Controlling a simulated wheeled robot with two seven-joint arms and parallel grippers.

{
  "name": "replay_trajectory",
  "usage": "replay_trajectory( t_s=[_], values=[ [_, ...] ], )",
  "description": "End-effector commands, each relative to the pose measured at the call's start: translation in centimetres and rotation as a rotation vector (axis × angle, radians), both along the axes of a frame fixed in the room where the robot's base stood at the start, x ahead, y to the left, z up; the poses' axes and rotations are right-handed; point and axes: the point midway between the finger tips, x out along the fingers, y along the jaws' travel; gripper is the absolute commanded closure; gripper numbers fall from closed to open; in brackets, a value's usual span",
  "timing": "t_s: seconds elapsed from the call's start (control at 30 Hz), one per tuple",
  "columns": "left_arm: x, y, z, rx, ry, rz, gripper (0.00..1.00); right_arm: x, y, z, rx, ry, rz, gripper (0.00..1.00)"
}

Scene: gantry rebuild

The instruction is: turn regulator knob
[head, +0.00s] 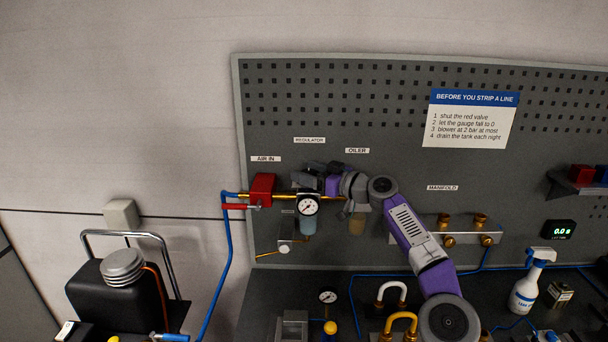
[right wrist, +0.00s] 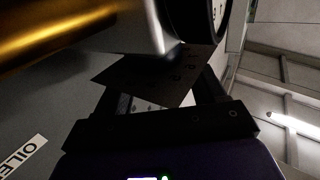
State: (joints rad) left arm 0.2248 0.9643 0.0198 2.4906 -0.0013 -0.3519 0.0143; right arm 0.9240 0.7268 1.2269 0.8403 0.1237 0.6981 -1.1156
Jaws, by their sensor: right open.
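The regulator hangs on the grey pegboard below the REGULATOR label (head: 309,140). Its round white gauge (head: 308,205) faces out, with a bluish bowl (head: 308,225) beneath. My right gripper (head: 308,178) is at the top of the regulator, just above the gauge, and is open. The knob is hidden behind the gripper in the head view, and I cannot tell whether the fingers touch it. In the right wrist view, dark finger parts (right wrist: 165,75) reach towards a shiny metal body, with the dark gauge rim (right wrist: 222,20) at top right. My left gripper is not in view.
A red valve (head: 262,188) is left of the regulator on the brass line. The oiler bowl (head: 357,224) hangs just right, under my forearm. The bench below holds yellow and white hooked fittings (head: 402,320) and a spray bottle (head: 526,290).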

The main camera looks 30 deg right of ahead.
Motion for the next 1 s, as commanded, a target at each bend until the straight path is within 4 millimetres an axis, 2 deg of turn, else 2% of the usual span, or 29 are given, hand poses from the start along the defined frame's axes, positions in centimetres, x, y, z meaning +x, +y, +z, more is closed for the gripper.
replay_trajectory(
  t_s=[0.03,0.2,0.4,1.0],
  values=[
    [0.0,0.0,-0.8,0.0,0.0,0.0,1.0,-0.8,-0.5,-0.4,-0.004,0.001,-0.004,0.31],
    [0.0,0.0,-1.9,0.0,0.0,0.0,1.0,-3.1,-1.6,-0.4,-0.003,0.002,-0.004,0.31],
    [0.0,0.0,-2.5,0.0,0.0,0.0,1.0,-4.9,-2.4,-0.2,-0.001,0.0,-0.002,0.31],
    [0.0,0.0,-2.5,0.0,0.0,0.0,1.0,-5.2,-2.5,0.0,-0.001,0.0,-0.001,0.31]
  ],
)
